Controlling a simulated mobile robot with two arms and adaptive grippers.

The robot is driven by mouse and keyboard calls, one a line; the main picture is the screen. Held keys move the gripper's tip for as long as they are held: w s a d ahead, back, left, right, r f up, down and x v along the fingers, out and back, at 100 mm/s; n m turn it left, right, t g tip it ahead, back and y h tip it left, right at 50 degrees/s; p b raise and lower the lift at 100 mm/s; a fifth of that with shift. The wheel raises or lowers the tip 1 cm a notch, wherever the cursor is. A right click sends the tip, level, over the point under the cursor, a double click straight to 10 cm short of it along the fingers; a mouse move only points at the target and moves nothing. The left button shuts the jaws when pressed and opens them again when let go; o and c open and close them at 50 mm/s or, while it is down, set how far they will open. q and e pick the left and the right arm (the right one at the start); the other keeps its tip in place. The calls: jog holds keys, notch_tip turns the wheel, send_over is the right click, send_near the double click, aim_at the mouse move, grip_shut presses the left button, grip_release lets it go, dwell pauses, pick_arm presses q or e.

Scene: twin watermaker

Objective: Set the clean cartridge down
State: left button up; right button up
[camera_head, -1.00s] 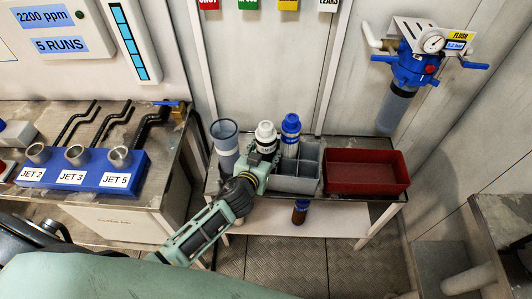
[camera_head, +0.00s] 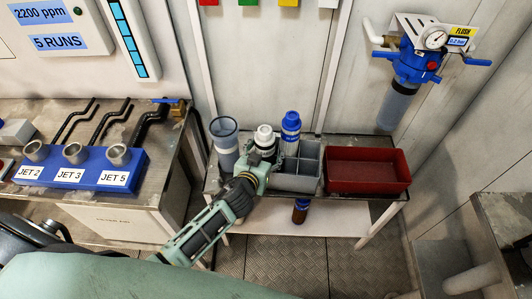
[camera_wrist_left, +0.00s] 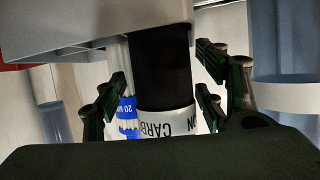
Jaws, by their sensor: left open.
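A cartridge with a white top (camera_head: 264,131) and a black body stands upright at the left of the grey divided bin (camera_head: 308,184); I cannot tell what its base rests on. In the left wrist view its black body (camera_wrist_left: 162,65) and white band lettered "CARB" show upside down. My left gripper (camera_head: 264,160) is open just in front of it. In the wrist view the fingers (camera_wrist_left: 163,88) are spread on both sides of it, with gaps. A blue-topped cartridge (camera_head: 291,122) stands at the bin, to the right. My right gripper is not in view.
A grey-blue cylinder (camera_head: 225,138) stands close left of the white-topped cartridge. A red tray (camera_head: 368,155) sits right of the bin. A brown bottle (camera_head: 300,212) is on the lower shelf. A blue filter housing (camera_head: 410,67) hangs on the wall.

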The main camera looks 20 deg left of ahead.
pick_arm(q)
jog(key=shift+r, duration=0.3)
jog(key=v, duration=1.2)
jog(key=shift+r, duration=0.25)
jog(key=s+a+f+m+g, duration=0.1)
jog(key=s+f+g, duration=0.35)
jog(key=f, duration=0.95)
jog(key=s+a+f+m+g, duration=0.15)
jog(key=s+f, duration=0.55)
jog(key=f, duration=0.7)
jog(key=s+f+g, duration=0.2)
jog(key=s+f, duration=0.3)
jog(key=s, duration=0.4)
jog(key=s+a+f+g, duration=0.1)
jog(key=s+f+g, duration=0.1)
jog(key=s+f, duration=0.3)
jog(key=s+a+f+g, duration=0.1)
jog(key=s+f, duration=0.5)
jog(key=s, duration=0.7)
jog(key=shift+s+a+g, duration=0.2)
jog(key=shift+a+g, duration=0.05)
jog(key=shift+g, duration=0.45)
